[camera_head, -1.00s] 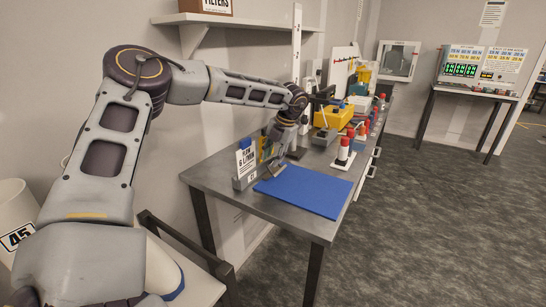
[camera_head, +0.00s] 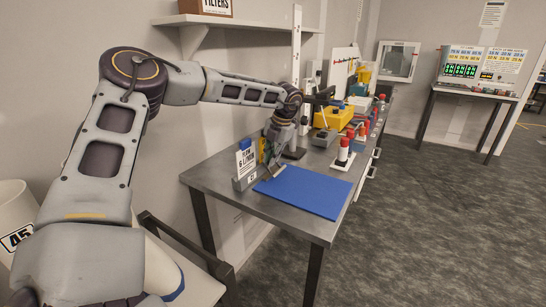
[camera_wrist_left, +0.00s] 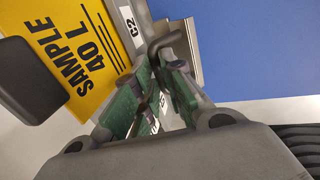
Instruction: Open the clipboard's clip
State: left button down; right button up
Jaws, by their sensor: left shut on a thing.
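The clipboard (camera_head: 308,190) is a flat blue board lying on the grey bench. Its metal clip (camera_head: 276,172) is at the board's far left edge. In the left wrist view the blue board (camera_wrist_left: 265,55) fills the upper right, with the grey metal clip (camera_wrist_left: 185,52) along its edge. My left gripper (camera_head: 271,160) is down at the clip. In the left wrist view its green-padded fingers (camera_wrist_left: 155,98) are shut on the clip's dark lever (camera_wrist_left: 163,42), whose held part is mostly hidden between them. My right gripper is not in view.
A yellow "SAMPLE 40 L" card (camera_wrist_left: 65,60) is close to the left fingers. A white card in a grey holder (camera_head: 244,162) stands left of the clipboard. Red-and-white bottles (camera_head: 344,152) and a yellow box (camera_head: 333,117) are farther back. The near bench is clear.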

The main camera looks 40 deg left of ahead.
pick_arm(q)
jog(key=shift+a+h, duration=0.4)
jog(key=shift+h, duration=0.2)
jog(key=shift+s+a+f+h+p, duration=0.15)
jog(key=shift+a+h+p, duration=0.15)
jog(key=shift+h, duration=0.2)
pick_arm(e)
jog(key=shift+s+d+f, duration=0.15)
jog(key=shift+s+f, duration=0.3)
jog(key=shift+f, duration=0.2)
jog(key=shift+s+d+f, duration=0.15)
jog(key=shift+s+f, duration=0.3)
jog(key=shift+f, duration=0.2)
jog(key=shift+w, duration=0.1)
pick_arm(q)
jog(key=c, duration=1.5)
grip_release()
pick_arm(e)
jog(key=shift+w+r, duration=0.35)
pick_arm(q)
jog(key=shift+d+r, duration=0.15)
jog(key=shift+r, duration=1.85)
jog(key=shift+d+r, duration=0.15)
jog(key=shift+r, duration=1.85)
jog(key=shift+d+r, duration=0.15)
jog(key=shift+r, duration=1.85)
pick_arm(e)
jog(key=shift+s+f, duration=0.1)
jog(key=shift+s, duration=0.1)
